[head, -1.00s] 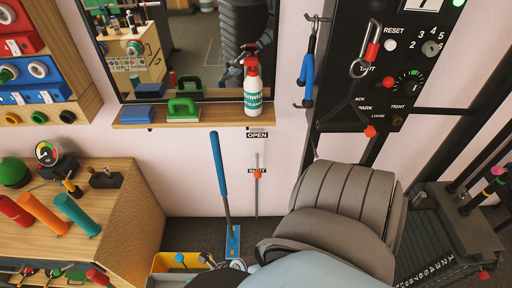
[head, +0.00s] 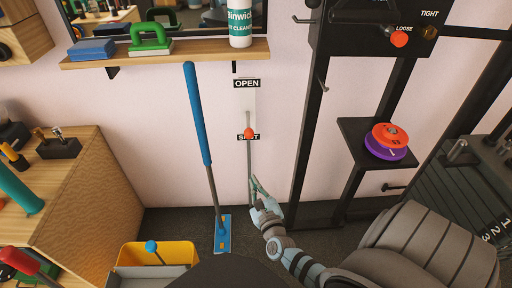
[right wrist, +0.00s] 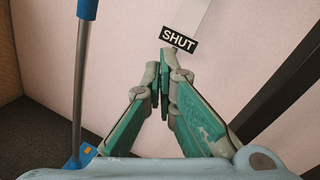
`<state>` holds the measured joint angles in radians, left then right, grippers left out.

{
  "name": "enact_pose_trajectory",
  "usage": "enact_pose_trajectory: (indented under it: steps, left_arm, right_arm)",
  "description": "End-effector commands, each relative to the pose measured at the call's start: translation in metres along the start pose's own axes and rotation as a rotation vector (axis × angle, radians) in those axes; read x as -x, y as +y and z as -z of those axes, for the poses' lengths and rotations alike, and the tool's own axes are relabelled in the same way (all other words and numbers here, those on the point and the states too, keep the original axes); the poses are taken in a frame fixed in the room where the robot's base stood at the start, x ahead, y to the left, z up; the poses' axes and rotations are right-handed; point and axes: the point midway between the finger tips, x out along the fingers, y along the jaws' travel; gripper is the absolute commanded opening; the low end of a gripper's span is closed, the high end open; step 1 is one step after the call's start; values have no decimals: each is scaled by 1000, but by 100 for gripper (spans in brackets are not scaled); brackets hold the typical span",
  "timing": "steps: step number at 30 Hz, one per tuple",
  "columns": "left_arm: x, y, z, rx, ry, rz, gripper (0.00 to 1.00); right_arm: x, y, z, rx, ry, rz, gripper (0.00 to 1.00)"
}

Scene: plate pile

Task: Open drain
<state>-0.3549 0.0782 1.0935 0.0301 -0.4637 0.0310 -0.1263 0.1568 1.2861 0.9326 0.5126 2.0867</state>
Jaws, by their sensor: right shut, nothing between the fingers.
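A drain control is on the pink wall, with a red knob (head: 249,133) on a slim upright rod (head: 250,165). The OPEN label (head: 246,84) is above; the knob is at the lower SHUT label (head: 240,138), partly covering it. My right gripper (head: 254,184) is shut and empty, below the knob beside the rod's lower part; I cannot tell whether it touches the rod. In the right wrist view its fingertips (right wrist: 167,56) point up just below the SHUT label (right wrist: 179,40), and the knob does not show. My left gripper is not in view.
A blue-handled mop (head: 200,120) leans left of the rod. A yellow bin (head: 165,255) stands on the floor. A shelf (head: 175,52) with a bottle (head: 240,22) is above. A dark rack with red and purple discs (head: 390,136) is right.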

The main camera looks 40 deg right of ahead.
Motion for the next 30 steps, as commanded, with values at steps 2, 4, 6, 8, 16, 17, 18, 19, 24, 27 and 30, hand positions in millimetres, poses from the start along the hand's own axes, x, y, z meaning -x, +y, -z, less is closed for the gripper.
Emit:
enact_pose_trajectory:
  steps: [2,4,6,8,16,17,18,19,24,27,30]
  left_arm:
    - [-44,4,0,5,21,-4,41]
    - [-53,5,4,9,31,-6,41]
    - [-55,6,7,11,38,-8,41]
    - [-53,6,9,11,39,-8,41]
    - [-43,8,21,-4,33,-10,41]
    - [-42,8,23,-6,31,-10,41]
    - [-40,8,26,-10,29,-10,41]
    - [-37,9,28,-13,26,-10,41]
    - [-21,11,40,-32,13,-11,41]
    - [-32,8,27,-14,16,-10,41]
    - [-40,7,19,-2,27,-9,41]
  right_arm:
    - [-8,-8,29,61,-71,103,0]
    - [-10,-21,29,100,-112,169,0]
    - [-12,-29,26,120,-136,208,0]
    - [-14,-33,22,129,-144,223,0]
    - [-55,-43,12,127,-146,226,0]
    - [-61,-44,11,127,-146,225,0]
    - [-70,-46,11,128,-146,225,0]
    - [-76,-47,10,128,-146,225,0]
    - [-111,-55,5,127,-144,224,0]
    - [-110,-54,-20,125,-143,222,0]
    - [-111,-53,-31,125,-143,222,0]
